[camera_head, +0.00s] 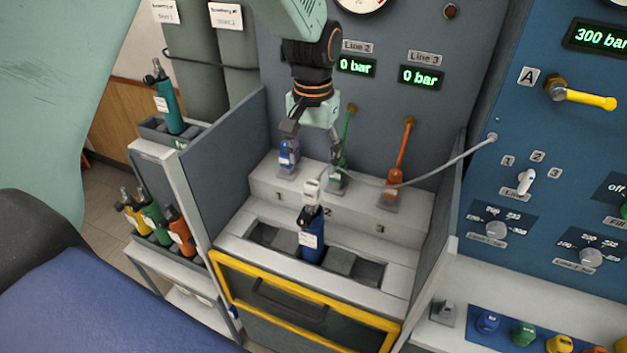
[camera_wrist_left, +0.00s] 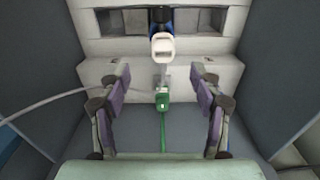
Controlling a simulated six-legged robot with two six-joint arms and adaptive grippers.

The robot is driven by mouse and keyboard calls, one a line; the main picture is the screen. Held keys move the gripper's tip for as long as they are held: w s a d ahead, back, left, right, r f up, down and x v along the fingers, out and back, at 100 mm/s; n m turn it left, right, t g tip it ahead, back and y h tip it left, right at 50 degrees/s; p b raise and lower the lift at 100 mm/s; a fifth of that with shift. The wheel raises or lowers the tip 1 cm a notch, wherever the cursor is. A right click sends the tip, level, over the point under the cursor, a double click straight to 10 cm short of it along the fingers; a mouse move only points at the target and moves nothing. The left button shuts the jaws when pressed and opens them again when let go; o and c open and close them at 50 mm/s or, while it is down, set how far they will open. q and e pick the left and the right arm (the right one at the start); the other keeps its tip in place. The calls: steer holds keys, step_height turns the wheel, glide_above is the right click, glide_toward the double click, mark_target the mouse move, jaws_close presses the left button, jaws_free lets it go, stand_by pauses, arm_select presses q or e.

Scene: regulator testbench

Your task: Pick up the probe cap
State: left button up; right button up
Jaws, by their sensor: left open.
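A white piece that looks like the probe cap (camera_head: 312,190) shows at the top of a dark blue bottle (camera_head: 311,240). In the left wrist view, the white cap (camera_wrist_left: 162,47) is centred, just beyond the fingertips. My left gripper (camera_head: 312,150) points down above and behind the cap. Its fingers are spread and nothing is between them. In the wrist view, the left gripper (camera_wrist_left: 164,80) straddles the line of the cap without touching it. A green connector (camera_wrist_left: 162,100) shows farther below, between the fingers. I do not see my right gripper.
A step numbered 1 to 3 (camera_head: 265,197) bears blue, green and orange connectors (camera_head: 389,197). A grey cable (camera_head: 455,163) runs from the right panel towards the green connector. Side walls (camera_head: 240,150) bound the bay. A yellow-framed drawer (camera_head: 290,300) is in front.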

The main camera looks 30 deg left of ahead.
mark_target(312, 184)
arm_select(q)
steer(key=shift+w+a+r, duration=0.15)
steer(key=shift+w+a, duration=0.1)
steer(key=shift+w+a+f, duration=0.2)
steer(key=f, duration=0.4)
steer(key=s+f+p, duration=0.1)
steer(key=f, duration=0.1)
steer(key=shift+d+f, duration=0.15)
steer(key=shift+f, duration=0.25)
steer(key=shift+w+f, duration=0.25)
steer(key=shift+f, duration=0.2)
steer(key=shift+d+r, duration=0.1)
steer(key=shift+d, duration=0.05)
steer(key=shift+s+d+r, duration=0.1)
steer(key=shift+s+r, duration=0.05)
steer(key=shift+s, duration=0.05)
steer(key=c, duration=0.3)
steer(key=shift+w+a, duration=0.1)
steer(key=shift+a, duration=0.25)
steer(key=c, duration=0.5)
steer(key=shift+d, duration=0.25)
steer(key=c, duration=0.4)
steer(key=shift+c, duration=0.4)
